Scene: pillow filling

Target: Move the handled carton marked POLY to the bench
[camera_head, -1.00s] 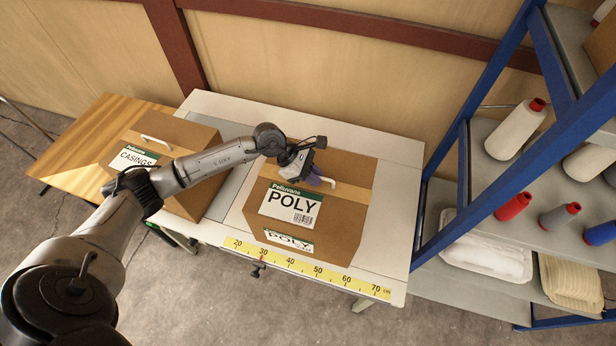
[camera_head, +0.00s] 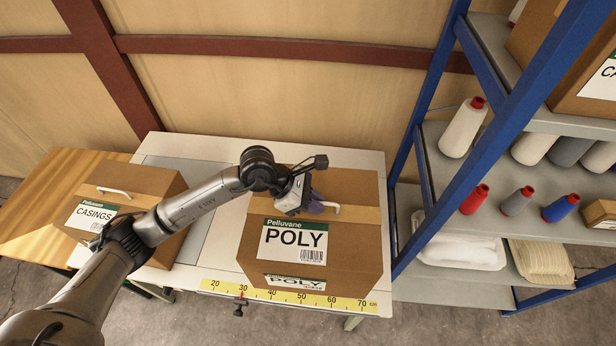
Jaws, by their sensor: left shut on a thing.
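The POLY carton (camera_head: 348,262) is a brown box with a white label and a white handle on its top. It is over the right part of the white bench (camera_head: 220,262), above the yellow ruler strip; I cannot tell whether it touches the bench top. My left gripper (camera_head: 312,207) is at the top of the carton, shut on its handle. Part of the handle is hidden by the gripper. My right gripper is not in view.
A blue-framed shelf rack (camera_head: 440,125) with thread cones and packs stands close at the right. A panelled wall (camera_head: 290,80) is behind.

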